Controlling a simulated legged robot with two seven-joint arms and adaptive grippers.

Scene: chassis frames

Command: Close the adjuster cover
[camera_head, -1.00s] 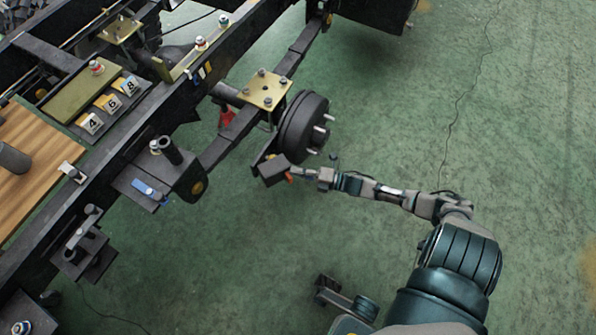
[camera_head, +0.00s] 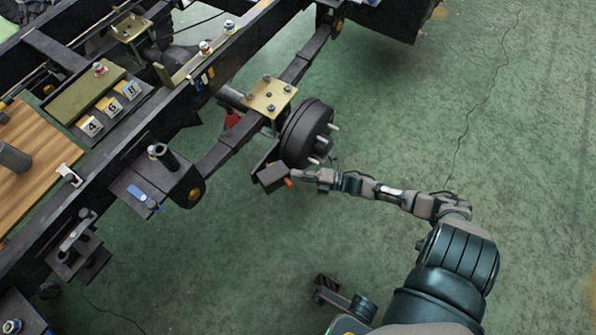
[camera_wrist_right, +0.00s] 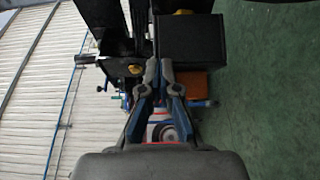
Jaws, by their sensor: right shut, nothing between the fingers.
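A small dark box (camera_head: 270,177) sits at the lower edge of the round drum (camera_head: 303,133) in the head view. It has an orange part (camera_head: 288,183) at its right end. I take this box to be the adjuster; the pictures do not clearly show how far its cover is open. My right gripper (camera_head: 298,174) reaches in from the right, at the box's right end. In the right wrist view its fingers (camera_wrist_right: 159,66) are shut and empty, in front of the dark box (camera_wrist_right: 190,38) and left of the orange part (camera_wrist_right: 192,84). Contact is unclear. My left gripper is not seen.
The chassis rail (camera_head: 125,147) runs diagonally across the left, with a brass-coloured plate (camera_head: 270,97) beside the drum. Numbered blocks (camera_head: 111,106) and a wooden board (camera_head: 28,150) lie further left. The green floor (camera_head: 500,120) is clear to the right.

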